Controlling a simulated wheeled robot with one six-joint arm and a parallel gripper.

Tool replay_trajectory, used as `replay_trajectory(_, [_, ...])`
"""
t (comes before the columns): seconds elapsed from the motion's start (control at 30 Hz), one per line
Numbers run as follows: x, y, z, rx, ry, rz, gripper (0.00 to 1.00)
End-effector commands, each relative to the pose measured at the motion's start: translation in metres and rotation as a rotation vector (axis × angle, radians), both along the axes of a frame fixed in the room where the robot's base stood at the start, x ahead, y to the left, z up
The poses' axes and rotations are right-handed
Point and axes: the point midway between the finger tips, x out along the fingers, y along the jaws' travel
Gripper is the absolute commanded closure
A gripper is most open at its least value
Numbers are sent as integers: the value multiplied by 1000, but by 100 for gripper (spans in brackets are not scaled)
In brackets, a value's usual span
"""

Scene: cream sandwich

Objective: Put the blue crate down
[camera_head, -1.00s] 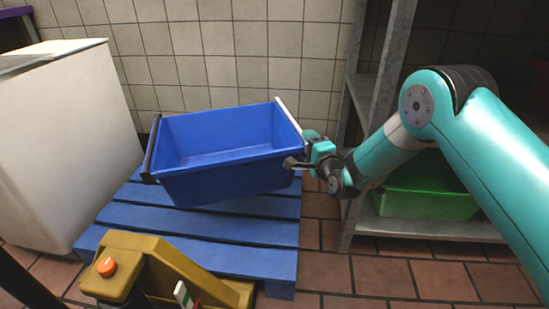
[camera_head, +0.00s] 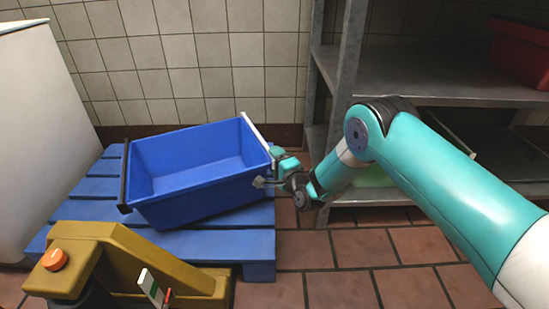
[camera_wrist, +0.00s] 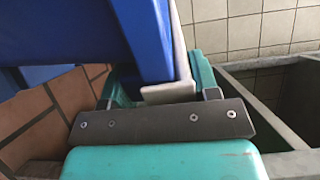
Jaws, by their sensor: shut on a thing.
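The blue crate (camera_head: 190,192) is over the blue pallet (camera_head: 230,245) in the head view, its right side higher than its left. It is empty inside, with a dark strip on its left end and a pale strip (camera_head: 256,133) on its right end. My gripper (camera_head: 268,172) is shut on the crate's right end. In the wrist view, the crate's blue wall and pale edge (camera_wrist: 180,75) sit between the teal fingers. Whether the crate's low left side touches the pallet, I cannot tell.
A yellow machine with an orange button (camera_head: 90,265) stands in front of the pallet. A white cabinet (camera_head: 40,130) is at left. A grey metal shelf (camera_head: 430,75) with a red bin (camera_head: 520,52) stands at right. Tiled floor (camera_head: 330,265) is clear between.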

Motion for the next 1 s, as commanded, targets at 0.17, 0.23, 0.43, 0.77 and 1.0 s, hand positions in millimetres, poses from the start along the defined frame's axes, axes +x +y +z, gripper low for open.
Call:
replay_trajectory(0.17, [1,0,-27,11,-4,0,100])
replay_trajectory(0.23, [1,1,-32,11,-5,0,100])
replay_trajectory(0.43, [1,1,-32,9,-5,0,100])
replay_trajectory(0.77, [-1,0,-36,-3,2,0,20])
replay_trajectory(1.0, [-6,-4,-35,-4,4,1,20])
